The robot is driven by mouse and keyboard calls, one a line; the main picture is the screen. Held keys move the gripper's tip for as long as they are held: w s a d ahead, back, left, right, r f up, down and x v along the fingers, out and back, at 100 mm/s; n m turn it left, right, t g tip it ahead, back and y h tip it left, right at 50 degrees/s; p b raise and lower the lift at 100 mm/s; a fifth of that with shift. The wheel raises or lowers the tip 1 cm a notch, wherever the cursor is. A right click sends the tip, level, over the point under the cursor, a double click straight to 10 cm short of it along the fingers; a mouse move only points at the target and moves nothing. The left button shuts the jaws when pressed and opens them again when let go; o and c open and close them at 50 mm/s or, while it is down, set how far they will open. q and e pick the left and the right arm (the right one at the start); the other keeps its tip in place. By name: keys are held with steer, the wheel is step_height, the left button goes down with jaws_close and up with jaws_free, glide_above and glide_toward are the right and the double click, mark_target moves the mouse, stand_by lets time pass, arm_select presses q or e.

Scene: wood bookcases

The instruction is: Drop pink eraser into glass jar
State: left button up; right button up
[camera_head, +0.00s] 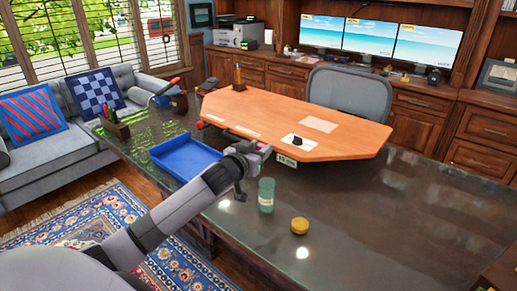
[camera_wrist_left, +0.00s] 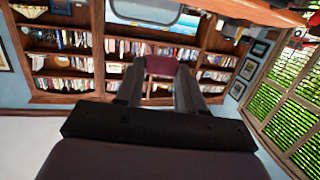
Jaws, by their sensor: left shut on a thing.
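The glass jar (camera_head: 266,196) is greenish and see-through and stands upright on the dark glossy desk. My left gripper (camera_head: 262,150) is above and behind the jar in the head view, near the front edge of the raised orange wooden board. In the left wrist view my left gripper (camera_wrist_left: 160,75) is shut on a dull pink block, the pink eraser (camera_wrist_left: 162,65), held between its fingertips. The eraser is apart from the jar. My right gripper is in neither view.
A round yellow object (camera_head: 300,226) sits on the desk just right of the jar. A blue tray (camera_head: 180,165) lies left of my gripper. The orange board (camera_head: 340,140) carries a small dark item on white paper. The desk's right part is clear.

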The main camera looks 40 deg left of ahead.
arm_select(q)
step_height(320, 180, down, 6)
steer(key=b, duration=0.3)
steer(key=shift+r, duration=0.15)
steer(key=o, duration=1.1)
steer(key=shift+s, duration=0.15)
steer(key=s+r, duration=0.1)
steer(key=s, duration=0.5)
steer(key=shift+s+d+b, duration=0.3)
steer(key=shift+s+d, duration=0.1)
steer(key=shift+d, duration=0.05)
